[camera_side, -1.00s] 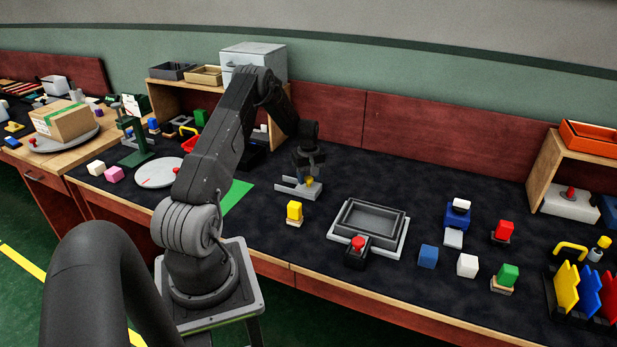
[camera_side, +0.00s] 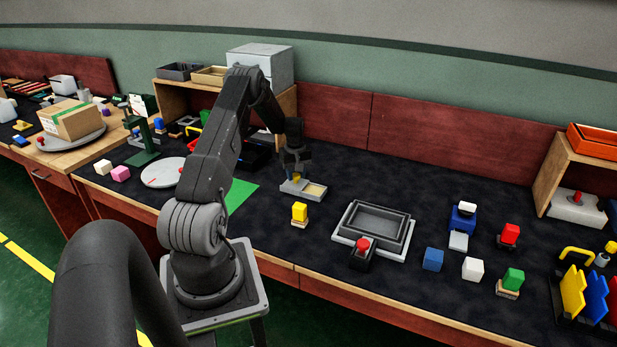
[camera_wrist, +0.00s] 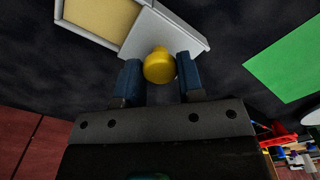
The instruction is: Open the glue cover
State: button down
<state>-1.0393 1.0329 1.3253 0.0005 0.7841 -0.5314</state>
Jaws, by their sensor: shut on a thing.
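The glue box (camera_side: 318,199) is a shallow grey tray on the dark worktop. Its tan inside (camera_side: 315,189) shows at the right, and also in the wrist view (camera_wrist: 100,20). The grey glue cover (camera_wrist: 185,40) lies over the other end and carries a round yellow knob (camera_wrist: 158,66). My gripper (camera_side: 296,177) is over the left part of the box, pointing down. Its blue fingertips in the wrist view (camera_wrist: 160,78) are shut on the yellow knob. The fingers hide part of the cover in the side view.
A yellow block (camera_side: 299,212) stands just in front of the box. A green sheet (camera_side: 238,199) lies to its left. A grey tray with a red button (camera_side: 362,244) stands to the right. Worktop behind and right of the box is clear.

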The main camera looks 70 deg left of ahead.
jog(key=shift+s+a, duration=0.35)
jog(key=c, duration=0.7)
grip_release()
jog(key=shift+c, duration=0.2)
jog(key=shift+r, duration=0.1)
notch_tip(320, 180, up, 14)
jog(key=shift+f, duration=0.2)
